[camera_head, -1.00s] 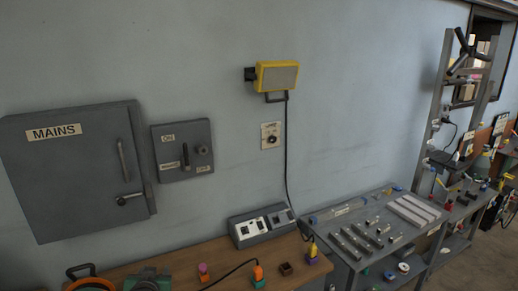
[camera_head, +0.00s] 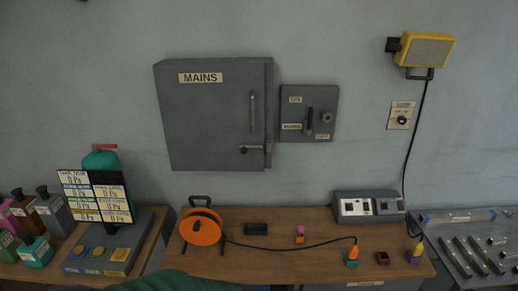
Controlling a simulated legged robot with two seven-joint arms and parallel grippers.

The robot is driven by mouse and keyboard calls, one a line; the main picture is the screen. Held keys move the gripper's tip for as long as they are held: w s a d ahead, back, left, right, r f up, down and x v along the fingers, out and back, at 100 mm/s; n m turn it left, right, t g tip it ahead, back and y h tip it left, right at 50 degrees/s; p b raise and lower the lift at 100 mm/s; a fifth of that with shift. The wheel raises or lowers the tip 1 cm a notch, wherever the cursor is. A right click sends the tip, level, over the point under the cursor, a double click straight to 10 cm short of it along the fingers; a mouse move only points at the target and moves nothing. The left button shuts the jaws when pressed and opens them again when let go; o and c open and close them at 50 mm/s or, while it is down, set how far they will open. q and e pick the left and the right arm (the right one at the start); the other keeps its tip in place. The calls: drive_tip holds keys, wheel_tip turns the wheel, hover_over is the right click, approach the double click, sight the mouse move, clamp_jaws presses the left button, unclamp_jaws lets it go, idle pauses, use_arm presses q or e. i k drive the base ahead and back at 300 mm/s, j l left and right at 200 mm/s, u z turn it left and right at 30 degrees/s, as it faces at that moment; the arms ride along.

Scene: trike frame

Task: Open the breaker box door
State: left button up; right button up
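The breaker box (camera_head: 205,125) is a grey wall cabinet labelled MAINS, in the upper middle of the head view. Its door looks shut. A vertical bar handle (camera_head: 252,112) is on the right part of the door, with a small dark lever latch (camera_head: 250,149) below it near the lower right corner. Neither of my grippers shows in the view.
A smaller grey switch box (camera_head: 309,114) hangs just right of the cabinet. Below is a wooden bench (camera_head: 285,262) with an orange cable reel (camera_head: 202,229), a grey socket box (camera_head: 368,206) and small plugs. A button panel with pressure signs (camera_head: 95,196) stands at the left. A yellow lamp (camera_head: 426,50) is at upper right.

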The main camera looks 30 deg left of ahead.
sight(208, 110)
drive_tip(key=u, duration=1.3)
